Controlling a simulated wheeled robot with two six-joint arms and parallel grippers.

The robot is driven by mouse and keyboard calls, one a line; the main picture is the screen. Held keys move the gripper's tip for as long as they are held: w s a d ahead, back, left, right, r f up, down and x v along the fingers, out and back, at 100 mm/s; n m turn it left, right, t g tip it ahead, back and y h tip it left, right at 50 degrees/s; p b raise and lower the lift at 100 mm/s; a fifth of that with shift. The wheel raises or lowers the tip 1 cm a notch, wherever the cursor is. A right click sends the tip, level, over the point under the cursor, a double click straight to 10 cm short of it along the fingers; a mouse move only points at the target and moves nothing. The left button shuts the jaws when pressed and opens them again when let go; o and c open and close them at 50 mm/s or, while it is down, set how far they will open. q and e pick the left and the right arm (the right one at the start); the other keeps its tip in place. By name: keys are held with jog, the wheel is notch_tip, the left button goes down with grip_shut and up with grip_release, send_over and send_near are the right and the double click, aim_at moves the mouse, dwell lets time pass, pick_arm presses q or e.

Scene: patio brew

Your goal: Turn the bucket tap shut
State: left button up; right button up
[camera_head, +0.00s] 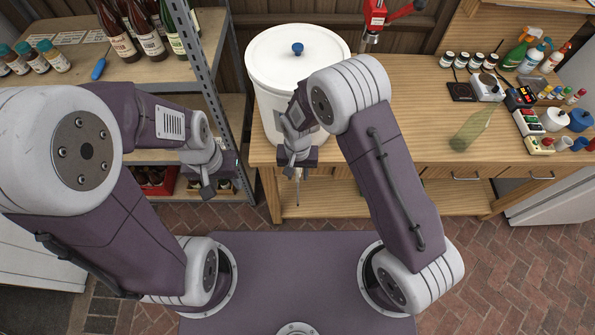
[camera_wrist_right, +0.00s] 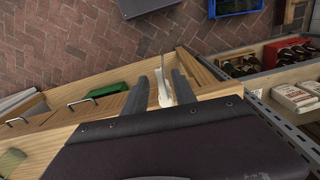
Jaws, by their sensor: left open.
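The white lidded bucket (camera_head: 268,52) stands at the left end of the wooden bench, with a blue knob on its lid. My right gripper (camera_head: 297,170) is low at the bucket's front, and my right arm covers much of that side. In the right wrist view its two fingers are apart (camera_wrist_right: 160,85). A pale, thin piece (camera_wrist_right: 163,92), perhaps the tap or its tube, shows between them with gaps beside it. The tap's handle cannot be made out, nor whether a finger touches it. My left gripper (camera_head: 208,190) is open and empty before the shelf.
A metal shelf rack (camera_head: 205,70) with bottles stands left of the bucket. A red bench tool (camera_head: 374,18) stands behind to the right. A green bottle (camera_head: 473,128), jars and small devices are on the bench's right side. The bench middle is clear.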

grip_shut()
jog(key=shift+a+m, duration=0.1)
jog(key=shift+m, duration=0.2)
jog(key=w+a+m+b, duration=0.2)
jog(key=w+a+m, duration=0.2)
jog(key=m, duration=1.2)
jog(key=shift+w+m, duration=0.25)
jog(key=shift+m, duration=0.05)
jog(key=shift+r, duration=0.1)
dwell(0.4)
grip_release()
